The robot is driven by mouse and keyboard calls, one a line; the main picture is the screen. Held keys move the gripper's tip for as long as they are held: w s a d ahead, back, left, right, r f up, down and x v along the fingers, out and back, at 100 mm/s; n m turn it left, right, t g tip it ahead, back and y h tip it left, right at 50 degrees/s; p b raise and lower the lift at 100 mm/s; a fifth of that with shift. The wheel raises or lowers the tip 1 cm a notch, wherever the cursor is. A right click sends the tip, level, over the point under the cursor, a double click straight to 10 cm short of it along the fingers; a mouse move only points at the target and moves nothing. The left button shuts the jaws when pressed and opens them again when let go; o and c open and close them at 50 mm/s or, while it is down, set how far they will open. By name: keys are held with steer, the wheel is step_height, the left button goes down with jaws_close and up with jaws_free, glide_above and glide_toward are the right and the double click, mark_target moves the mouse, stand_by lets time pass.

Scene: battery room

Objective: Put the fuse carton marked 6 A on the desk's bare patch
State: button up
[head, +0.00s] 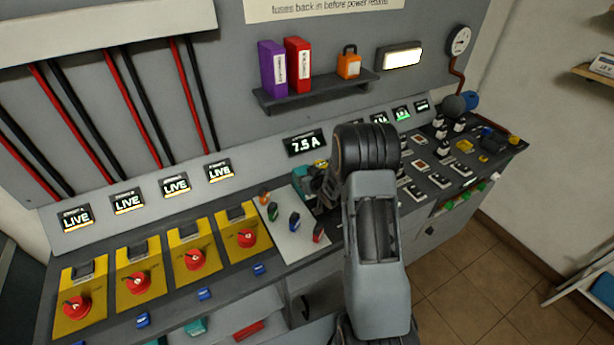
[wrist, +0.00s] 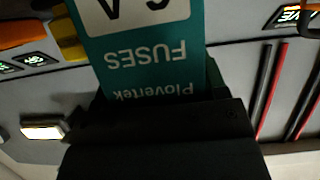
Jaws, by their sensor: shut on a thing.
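A teal carton (wrist: 140,60) lettered "Plovertek FUSES" fills the upper middle of the wrist view, its print upside down. Its rating ends in A; the number is cut by the frame's top edge. My gripper (wrist: 158,110) is shut on this carton. In the head view my gripper (head: 324,183) is above the desk (head: 275,283), partly hidden by my arm. A bit of teal (head: 302,180) shows beside it. My arm covers the desk's middle, and I cannot make out the bare patch.
Yellow plates with red rotary switches (head: 196,259) stand left on the desk. A pale panel (head: 292,247) with coloured fuses lies by my gripper. Black and white switches (head: 440,180) crowd the right. A wall shelf (head: 315,92) holds two binders and an orange lock.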

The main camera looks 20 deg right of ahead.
steer(key=o, duration=0.8)
steer(key=shift+f, duration=0.2)
steer(key=o, duration=0.4)
steer(key=shift+o, duration=0.2)
steer(key=shift+r, duration=0.1)
